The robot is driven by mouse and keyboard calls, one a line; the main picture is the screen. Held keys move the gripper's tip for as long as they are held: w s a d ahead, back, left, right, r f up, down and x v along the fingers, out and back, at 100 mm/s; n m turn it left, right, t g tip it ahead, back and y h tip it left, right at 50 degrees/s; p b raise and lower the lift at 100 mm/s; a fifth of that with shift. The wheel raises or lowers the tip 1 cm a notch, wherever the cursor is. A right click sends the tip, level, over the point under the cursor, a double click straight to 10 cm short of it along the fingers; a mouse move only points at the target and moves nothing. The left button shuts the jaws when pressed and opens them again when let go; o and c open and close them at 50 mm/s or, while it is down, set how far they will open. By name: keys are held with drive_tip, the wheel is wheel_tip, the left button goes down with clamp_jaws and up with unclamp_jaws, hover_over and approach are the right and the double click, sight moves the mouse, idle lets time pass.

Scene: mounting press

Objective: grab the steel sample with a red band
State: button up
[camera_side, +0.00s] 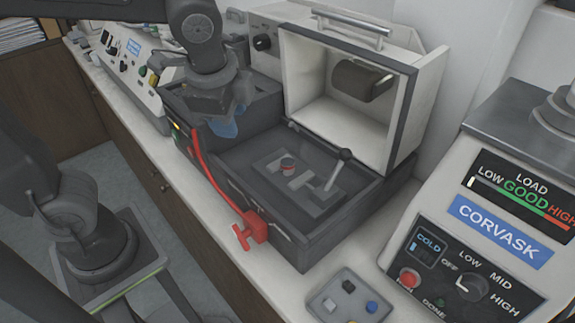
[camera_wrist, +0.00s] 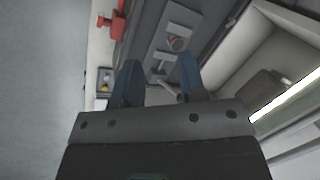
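A small round steel sample with a red band (camera_side: 287,166) sits in the dark recessed bed of the open mounting press (camera_side: 262,225). It also shows in the wrist view (camera_wrist: 176,43), ahead of the fingers, as a small ring with red on it. My gripper (camera_wrist: 160,78) has its two blue fingers spread apart with nothing between them. In the side view my gripper (camera_side: 226,128) is over the dark box to the left of the sample, apart from it.
The white lid (camera_side: 338,105) stands open behind the bed. A lever with a dark knob (camera_side: 344,155) rises right of the sample. A red handle (camera_side: 252,230) is at the front. A grey tray (camera_side: 318,298) with small pieces and the Corvask control unit (camera_side: 450,210) are at the right.

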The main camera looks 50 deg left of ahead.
sight(288, 162)
drive_tip(key=w+d+f+m+y, duration=0.35)
drive_tip(key=w+d+m, duration=0.35)
drive_tip(key=d+m, duration=0.4)
drive_tip(key=shift+m+y, duration=0.25)
drive_tip(key=shift+m, duration=0.15)
drive_tip(key=x, duration=0.4)
drive_tip(key=a+x, duration=0.1)
drive_tip(key=x, duration=0.4)
drive_tip(key=r+x, duration=0.1)
drive_tip(key=x, duration=0.3)
drive_tip(key=shift+a+f, duration=0.3)
drive_tip(key=shift+a, duration=0.15)
drive_tip(key=c, duration=0.6)
drive_tip(key=shift+c, duration=0.2)
drive_tip(key=shift+r, duration=0.2)
